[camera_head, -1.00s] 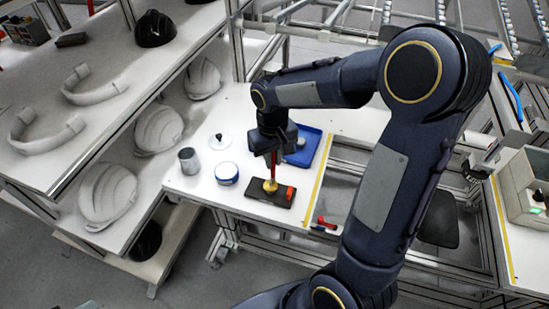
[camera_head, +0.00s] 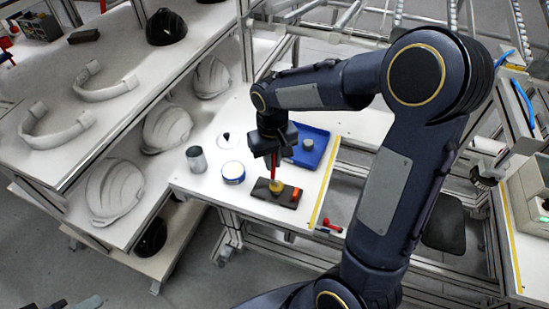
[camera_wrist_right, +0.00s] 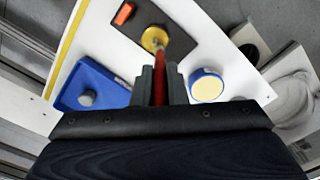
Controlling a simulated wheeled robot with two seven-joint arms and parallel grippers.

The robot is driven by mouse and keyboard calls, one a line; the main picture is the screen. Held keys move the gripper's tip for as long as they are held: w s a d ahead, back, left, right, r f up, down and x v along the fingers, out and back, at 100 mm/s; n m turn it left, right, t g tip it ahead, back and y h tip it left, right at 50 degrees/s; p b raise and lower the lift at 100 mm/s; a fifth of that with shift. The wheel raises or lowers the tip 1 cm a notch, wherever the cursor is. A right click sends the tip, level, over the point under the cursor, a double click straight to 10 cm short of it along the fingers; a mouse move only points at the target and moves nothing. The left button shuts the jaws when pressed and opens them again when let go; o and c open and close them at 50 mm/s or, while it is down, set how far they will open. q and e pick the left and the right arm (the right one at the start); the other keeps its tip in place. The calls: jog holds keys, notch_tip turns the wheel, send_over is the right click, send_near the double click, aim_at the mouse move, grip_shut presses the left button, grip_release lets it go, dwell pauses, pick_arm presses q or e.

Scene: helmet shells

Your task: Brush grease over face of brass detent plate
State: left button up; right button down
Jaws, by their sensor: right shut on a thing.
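My right gripper (camera_head: 274,155) is shut on a red-handled brush (camera_head: 275,168), held roughly upright, bristles down. In the right wrist view my right gripper (camera_wrist_right: 160,72) grips the red handle (camera_wrist_right: 161,85). The round brass detent plate (camera_head: 276,187) lies on a dark block (camera_head: 262,190) at the bench front, and it also shows in the right wrist view (camera_wrist_right: 153,36). The brush tip is at the brass plate; whether it touches cannot be told. A blue and white tin (camera_head: 233,173) with yellowish contents (camera_wrist_right: 207,88) stands left of the block. My left gripper is not in view.
An orange piece (camera_head: 296,195) sits on the block's right end. A grey cup (camera_head: 196,160) and a white lid (camera_head: 226,140) stand left. A blue tray (camera_head: 318,150) with a grey cylinder lies behind. Shelves with helmet shells (camera_head: 168,128) are at left.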

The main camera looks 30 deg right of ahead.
jog(key=shift+s+a+f, duration=0.1)
jog(key=shift+s+a, duration=0.2)
jog(key=shift+s+a, duration=0.15)
jog(key=shift+s, duration=0.1)
jog(key=shift+s, duration=0.25)
jog(key=shift+s+d, duration=0.25)
jog(key=shift+s, duration=0.05)
dwell(0.3)
notch_tip(320, 180, up, 7)
jog(key=p, duration=0.5)
jog(key=shift+p, duration=0.3)
dwell(0.7)
